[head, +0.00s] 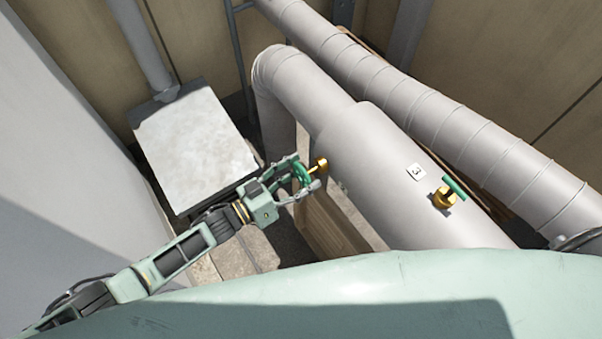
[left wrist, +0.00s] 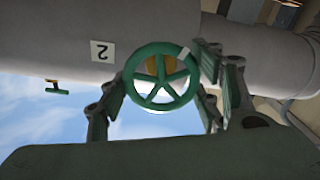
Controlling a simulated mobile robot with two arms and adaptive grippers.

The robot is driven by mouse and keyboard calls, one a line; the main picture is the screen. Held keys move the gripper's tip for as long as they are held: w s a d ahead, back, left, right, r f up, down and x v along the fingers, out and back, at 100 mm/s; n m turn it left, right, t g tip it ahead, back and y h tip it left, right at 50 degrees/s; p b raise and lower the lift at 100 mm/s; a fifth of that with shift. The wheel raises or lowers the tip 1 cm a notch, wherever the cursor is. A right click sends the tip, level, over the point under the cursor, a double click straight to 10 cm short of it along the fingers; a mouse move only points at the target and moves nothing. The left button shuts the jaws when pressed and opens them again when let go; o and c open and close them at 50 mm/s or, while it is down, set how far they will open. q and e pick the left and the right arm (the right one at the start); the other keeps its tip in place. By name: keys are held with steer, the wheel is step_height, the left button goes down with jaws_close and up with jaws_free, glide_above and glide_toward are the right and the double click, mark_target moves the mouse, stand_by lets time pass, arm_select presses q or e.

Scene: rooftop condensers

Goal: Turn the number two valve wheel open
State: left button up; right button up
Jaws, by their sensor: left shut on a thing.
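The number two valve wheel is a green spoked handwheel (left wrist: 146,92) on a brass stem (head: 320,164). It sits on the side of the wide grey pipe, beside a white label reading 2 (left wrist: 103,51), which appears upside down in the left wrist view. A white mark shows on the rim. My left gripper (head: 304,180) is shut on the wheel, with fingers on both sides of its rim; the fingers also show in the left wrist view (left wrist: 163,80). In the head view the fingers partly hide the wheel. My right gripper is not in view.
The wide grey pipe (head: 365,150) carries a number 3 label (head: 415,171) and a brass valve with a green handle (head: 455,187). A thinner pipe (head: 420,110) runs behind it. A pale slab-topped box (head: 195,145) stands left of my gripper, near a grey wall (head: 60,130).

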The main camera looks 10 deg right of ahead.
arm_select(q)
steer(key=shift+w+d+r+n, duration=0.1)
steer(key=shift+r+n, duration=0.1)
steer(key=shift+n, duration=0.85)
steer(key=shift+w+r+n, duration=0.1)
steer(key=shift+r+n, duration=0.1)
steer(key=shift+n, duration=0.85)
steer(key=o, duration=1.1)
steer(key=shift+s, duration=0.1)
steer(key=shift+o, duration=0.2)
steer(key=shift+f, duration=0.15)
steer(key=shift+s+a+f, duration=0.1)
steer(key=shift+s+a, duration=0.1)
steer(key=shift+a, duration=0.25)
steer(key=v, duration=1.1)
steer(key=shift+a, duration=0.1)
